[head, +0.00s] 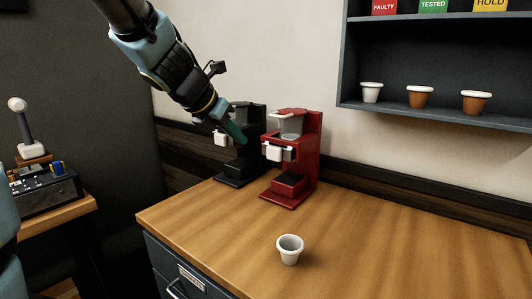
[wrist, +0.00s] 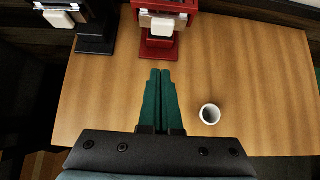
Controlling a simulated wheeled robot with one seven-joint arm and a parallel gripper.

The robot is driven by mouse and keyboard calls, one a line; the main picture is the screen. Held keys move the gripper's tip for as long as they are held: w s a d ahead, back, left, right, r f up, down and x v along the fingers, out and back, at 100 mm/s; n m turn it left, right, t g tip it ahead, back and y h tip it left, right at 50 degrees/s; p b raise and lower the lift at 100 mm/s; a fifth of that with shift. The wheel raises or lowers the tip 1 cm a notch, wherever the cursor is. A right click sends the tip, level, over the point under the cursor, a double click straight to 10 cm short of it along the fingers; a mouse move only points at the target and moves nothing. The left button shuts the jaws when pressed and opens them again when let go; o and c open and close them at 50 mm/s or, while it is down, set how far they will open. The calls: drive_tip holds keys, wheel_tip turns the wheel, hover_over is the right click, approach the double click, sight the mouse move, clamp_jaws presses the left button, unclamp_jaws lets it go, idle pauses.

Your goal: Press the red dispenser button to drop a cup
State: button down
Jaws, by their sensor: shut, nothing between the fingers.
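No red dispenser button can be made out in either view. A white cup (head: 290,249) stands upright on the wooden counter, and it also shows in the wrist view (wrist: 209,114), to the right of my fingers. My gripper (head: 236,133) has green fingers, shut together and empty. In the head view it overlaps the black brewer (head: 238,171), beside the red brewer (head: 311,160). In the wrist view my gripper (wrist: 160,73) points toward the red brewer (wrist: 172,12), over the counter. Whether the fingers touch anything is not clear.
The wooden counter (head: 400,237) is mostly clear at the front and right. A wall shelf (head: 435,115) at upper right holds several cups under coloured signs. At left, a side table (head: 60,215) carries a lever device (head: 28,130) and a dark box.

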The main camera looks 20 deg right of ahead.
sight(274, 147)
drive_tip(key=shift+w+d+r+b+x, duration=0.2)
drive_tip(key=shift+d+r+x, duration=0.15)
drive_tip(key=shift+x, duration=1.8)
drive_tip(key=shift+w+d+r+b+x, duration=0.1)
drive_tip(key=shift+d+r+b+x, duration=0.2)
drive_tip(key=shift+x, duration=1.85)
drive_tip(key=shift+w+d+r+b+x, duration=0.15)
drive_tip(key=shift+d+r+x, duration=0.15)
drive_tip(key=shift+x, duration=1.85)
drive_tip(key=shift+r, duration=0.1)
drive_tip(key=shift+w+d+r+p, duration=0.1)
drive_tip(key=shift+w+d+p, duration=0.4)
drive_tip(key=shift+d, duration=0.35)
drive_tip(key=shift+w+d+p, duration=0.4)
drive_tip(key=shift+w+d, duration=0.05)
drive_tip(key=shift+d, duration=0.4)
